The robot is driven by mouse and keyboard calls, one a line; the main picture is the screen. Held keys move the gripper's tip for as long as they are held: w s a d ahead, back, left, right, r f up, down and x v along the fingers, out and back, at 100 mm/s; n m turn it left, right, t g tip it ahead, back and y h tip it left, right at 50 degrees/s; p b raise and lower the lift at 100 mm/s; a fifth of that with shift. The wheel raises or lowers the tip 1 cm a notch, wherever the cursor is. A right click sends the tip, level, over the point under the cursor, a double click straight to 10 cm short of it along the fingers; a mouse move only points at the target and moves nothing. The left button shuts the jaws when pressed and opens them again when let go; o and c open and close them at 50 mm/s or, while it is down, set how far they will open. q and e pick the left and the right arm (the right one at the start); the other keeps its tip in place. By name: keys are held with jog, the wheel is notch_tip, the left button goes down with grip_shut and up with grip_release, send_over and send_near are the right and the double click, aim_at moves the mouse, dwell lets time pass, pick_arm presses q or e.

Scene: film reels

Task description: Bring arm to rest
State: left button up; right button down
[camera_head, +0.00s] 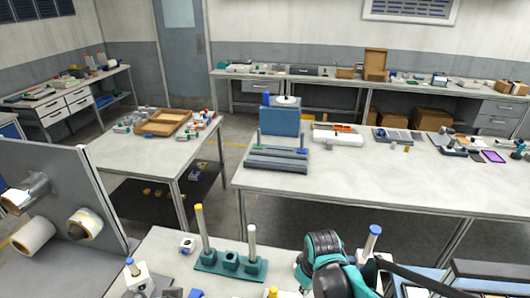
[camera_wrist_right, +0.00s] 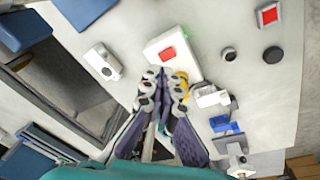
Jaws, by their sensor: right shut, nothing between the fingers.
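My right arm (camera_head: 330,262), teal and black, reaches in at the bottom of the head view over the near table. Its fingertips cannot be made out there. In the right wrist view my right gripper (camera_wrist_right: 162,76) is shut and empty, its fingertips close together in front of a white box with a red square (camera_wrist_right: 172,54). I cannot tell whether the tips touch that box. My left gripper is in neither view.
On the near table a green base (camera_head: 230,262) carries upright rods with yellow and white tops. A blue-topped post (camera_head: 372,240) stands close beside my right arm. White blocks (camera_head: 187,244) lie to the left. Longer workbenches (camera_head: 400,185) stand behind, with floor between them.

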jog(key=s+d+r+m+t+b, duration=0.3)
jog(key=s+d+m+t+b, duration=0.1)
jog(key=s+d+m+t, duration=0.1)
jog(key=shift+s+d+m, duration=0.5)
jog(key=shift+s+m, duration=0.5)
jog(key=shift+s, duration=0.65)
